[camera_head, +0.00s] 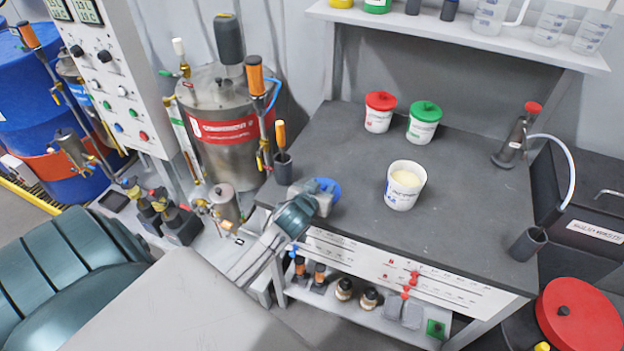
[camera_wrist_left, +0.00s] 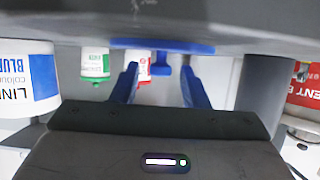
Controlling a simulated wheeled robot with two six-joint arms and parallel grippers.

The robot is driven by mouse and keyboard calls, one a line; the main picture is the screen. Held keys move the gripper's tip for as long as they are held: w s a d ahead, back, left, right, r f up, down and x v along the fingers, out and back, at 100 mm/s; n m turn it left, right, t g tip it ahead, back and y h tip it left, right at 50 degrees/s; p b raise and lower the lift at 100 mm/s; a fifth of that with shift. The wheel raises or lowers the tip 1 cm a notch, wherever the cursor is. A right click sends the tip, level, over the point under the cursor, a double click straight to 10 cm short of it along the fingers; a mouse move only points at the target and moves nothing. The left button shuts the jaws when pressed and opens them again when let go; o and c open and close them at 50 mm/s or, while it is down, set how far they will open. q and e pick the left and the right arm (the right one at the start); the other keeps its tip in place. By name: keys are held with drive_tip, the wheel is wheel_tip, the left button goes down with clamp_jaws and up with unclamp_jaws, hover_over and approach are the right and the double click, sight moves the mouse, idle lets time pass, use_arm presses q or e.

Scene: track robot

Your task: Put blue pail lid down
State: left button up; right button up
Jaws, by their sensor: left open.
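The blue pail lid (camera_head: 327,186) lies on the grey tabletop near its front left edge. It also shows in the left wrist view (camera_wrist_left: 160,47), where its knob points away from the tabletop. My left gripper (camera_head: 316,190) is at the lid and partly hides it in the head view. In the wrist view its blue fingers (camera_wrist_left: 160,84) are spread apart, with the knob between them across the picture and a gap on each side. The open white pail (camera_head: 399,196) with cream contents stands right of the gripper; part of it shows in the wrist view (camera_wrist_left: 25,85).
A red-lidded pail (camera_head: 379,116) and a green-lidded pail (camera_head: 424,127) stand at the table's back. A cup with an orange-handled tool (camera_head: 283,165) stands left of my gripper.

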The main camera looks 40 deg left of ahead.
use_arm(q)
drive_tip(key=b+v, duration=0.1)
drive_tip(key=v, duration=0.9)
drive_tip(key=shift+b, duration=0.4)
drive_tip(key=shift+s, duration=0.15)
